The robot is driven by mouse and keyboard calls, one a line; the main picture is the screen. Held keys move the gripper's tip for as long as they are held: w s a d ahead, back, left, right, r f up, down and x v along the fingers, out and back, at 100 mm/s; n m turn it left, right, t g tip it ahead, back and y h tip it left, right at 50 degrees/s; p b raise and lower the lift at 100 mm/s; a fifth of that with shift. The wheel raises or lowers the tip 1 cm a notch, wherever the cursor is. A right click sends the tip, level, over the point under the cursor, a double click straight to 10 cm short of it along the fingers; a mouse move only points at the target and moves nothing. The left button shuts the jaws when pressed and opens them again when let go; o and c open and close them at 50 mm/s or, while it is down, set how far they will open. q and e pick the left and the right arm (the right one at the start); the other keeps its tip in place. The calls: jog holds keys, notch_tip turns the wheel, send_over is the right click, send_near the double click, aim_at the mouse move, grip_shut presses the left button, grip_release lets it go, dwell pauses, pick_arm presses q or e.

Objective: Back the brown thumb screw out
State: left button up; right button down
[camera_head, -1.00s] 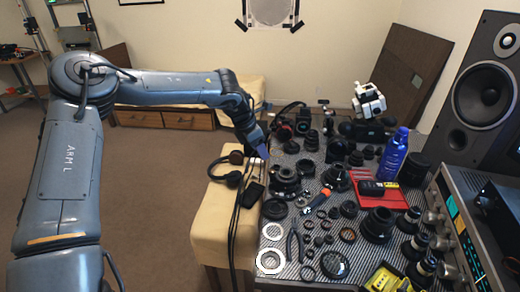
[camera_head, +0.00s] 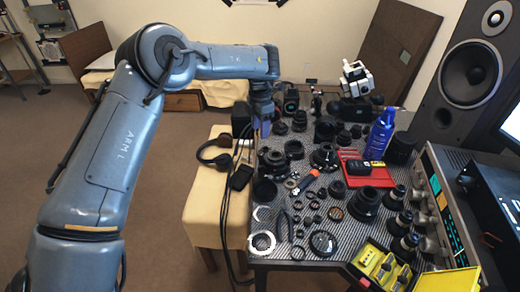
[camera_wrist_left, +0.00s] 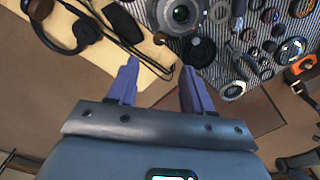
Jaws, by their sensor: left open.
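My left gripper (camera_head: 263,131) is open and empty, pointing down above the left edge of the table in the head view. Its two blue fingers also show in the left wrist view (camera_wrist_left: 160,66), with nothing between them. I cannot make out the screw in the head view. My right gripper is not in view.
Several lens parts and rings crowd the striped table (camera_head: 262,215). Headphones (camera_head: 215,150) and cables lie on the cream bench (camera_head: 205,195) beside it. A blue bottle (camera_head: 382,135), a red tray (camera_head: 372,181) and an open yellow case (camera_head: 383,265) stand to the right.

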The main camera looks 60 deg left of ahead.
aim_at(260, 154)
pick_arm(q)
notch_tip(260, 154, down, 11)
jog(key=b, duration=0.4)
jog(key=shift+s+r, duration=0.1)
grip_shut()
